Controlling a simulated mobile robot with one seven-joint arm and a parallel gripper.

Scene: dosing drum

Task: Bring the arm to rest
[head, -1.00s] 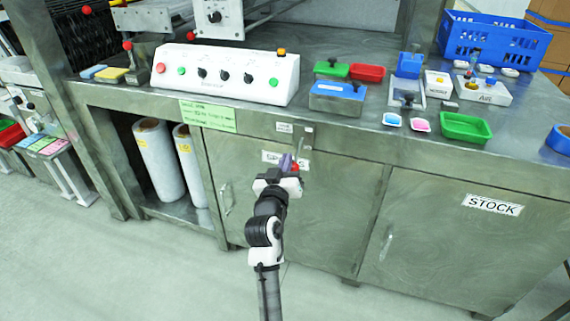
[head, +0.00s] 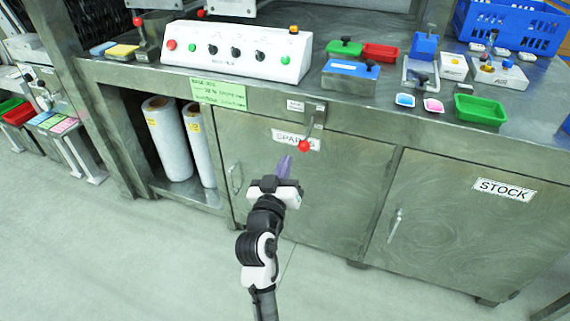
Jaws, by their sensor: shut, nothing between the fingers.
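My gripper (head: 282,168) is in the head view, in front of the metal cabinet door labelled SPARES (head: 296,139). Its purple fingers look closed together, with nothing seen between them. My arm reaches up from the bottom of the view. A lever with a red ball knob (head: 304,146) hangs from a bracket under the counter edge, just above and right of the fingertips. The knob appears apart from the fingers, though the depth between them is hard to tell.
The metal counter (head: 392,112) holds a white control box (head: 232,51), green and red trays, and a blue crate (head: 510,27). A STOCK door (head: 463,215) with a handle is at right. White rolls (head: 167,138) stand in an open bay at left. The floor in front is clear.

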